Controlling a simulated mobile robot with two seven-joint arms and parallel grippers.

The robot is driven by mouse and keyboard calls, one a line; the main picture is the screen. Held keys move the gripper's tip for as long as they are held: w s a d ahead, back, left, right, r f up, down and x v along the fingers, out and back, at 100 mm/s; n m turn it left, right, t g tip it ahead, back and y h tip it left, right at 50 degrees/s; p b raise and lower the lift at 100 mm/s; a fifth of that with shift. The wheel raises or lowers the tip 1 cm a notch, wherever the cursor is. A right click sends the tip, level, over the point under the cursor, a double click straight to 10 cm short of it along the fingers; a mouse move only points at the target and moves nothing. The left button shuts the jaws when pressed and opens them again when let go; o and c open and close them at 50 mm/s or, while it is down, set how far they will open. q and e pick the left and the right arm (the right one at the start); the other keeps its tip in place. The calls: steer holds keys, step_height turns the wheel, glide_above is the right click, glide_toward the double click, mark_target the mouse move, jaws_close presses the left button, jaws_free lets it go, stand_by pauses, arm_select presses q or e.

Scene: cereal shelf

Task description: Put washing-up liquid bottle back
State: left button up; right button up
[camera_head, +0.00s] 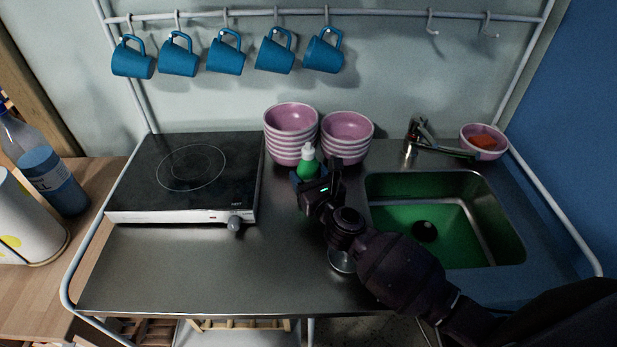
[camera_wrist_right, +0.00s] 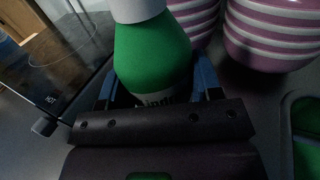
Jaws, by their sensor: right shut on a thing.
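The washing-up liquid bottle (camera_head: 308,168) is green with a white cap. It stands about upright in front of the stacked bowls, between the hob and the sink. My right gripper (camera_head: 316,185) is shut on it; the arm comes in from the lower right and hides the bottle's lower part. In the right wrist view the bottle (camera_wrist_right: 152,58) sits between the two blue-edged fingers (camera_wrist_right: 155,95). I cannot tell whether its base touches the counter. My left gripper is in neither view.
Two stacks of pink bowls (camera_head: 291,118) (camera_head: 347,125) stand just behind the bottle. The hob (camera_head: 130,190) is to the left, the green sink (camera_head: 400,222) to the right. A tap (camera_head: 412,145) and a pink bowl with an orange thing (camera_head: 484,153) are at back right. The front-left steel counter (camera_head: 190,265) is clear.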

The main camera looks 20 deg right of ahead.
steer(key=shift+f, duration=0.15)
steer(key=o, duration=1)
steer(key=shift+o, duration=0.2)
steer(key=shift+s+r, duration=0.1)
steer(key=shift+r, duration=0.15)
steer(key=s, duration=0.4)
steer(key=s+d, duration=0.1)
steer(key=s, duration=0.6)
steer(key=shift+s+d, duration=0.35)
